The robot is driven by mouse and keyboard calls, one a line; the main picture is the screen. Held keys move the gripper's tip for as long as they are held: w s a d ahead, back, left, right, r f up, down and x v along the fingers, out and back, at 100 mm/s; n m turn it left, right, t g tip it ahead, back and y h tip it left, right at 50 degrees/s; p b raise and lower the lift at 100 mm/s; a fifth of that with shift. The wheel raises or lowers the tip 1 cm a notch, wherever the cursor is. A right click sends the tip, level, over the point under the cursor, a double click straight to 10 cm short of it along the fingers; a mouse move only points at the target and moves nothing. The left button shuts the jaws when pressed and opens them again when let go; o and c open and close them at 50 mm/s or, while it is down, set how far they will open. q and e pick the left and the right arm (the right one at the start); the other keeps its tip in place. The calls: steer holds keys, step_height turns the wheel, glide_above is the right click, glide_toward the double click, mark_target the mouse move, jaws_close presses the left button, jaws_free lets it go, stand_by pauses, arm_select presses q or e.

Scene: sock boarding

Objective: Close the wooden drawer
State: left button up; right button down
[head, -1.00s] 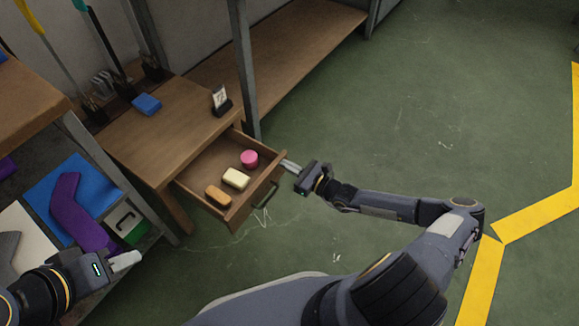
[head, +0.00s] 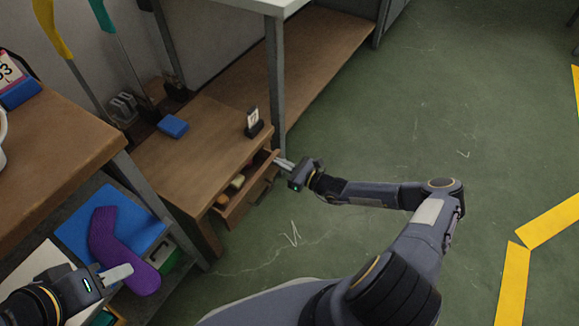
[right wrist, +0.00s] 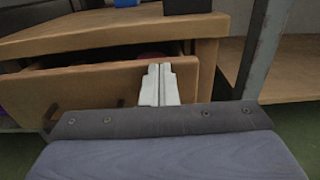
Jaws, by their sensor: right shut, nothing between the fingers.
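The wooden drawer (head: 246,195) of the low wooden cabinet is partly open in the head view. Part of a yellow item (head: 237,182) shows inside it, and the rest of its contents is mostly hidden under the top. My right gripper (head: 283,164) is shut and empty, with its fingertips at the drawer front near its right end. In the right wrist view the fingers (right wrist: 159,84) overlap the drawer front (right wrist: 90,85); a dark gap shows above it. My left gripper (head: 117,273) is at the lower left, away from the drawer; its finger opening is unclear.
The cabinet top (head: 200,145) carries a blue block (head: 173,126) and a small calendar stand (head: 253,122). A metal post (head: 275,85) stands beside the cabinet. A shelf at left holds a purple sock-like shape (head: 112,245). The green floor (head: 400,130) to the right is clear.

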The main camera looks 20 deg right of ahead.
mark_target(272, 158)
steer(key=shift+x, duration=1.8)
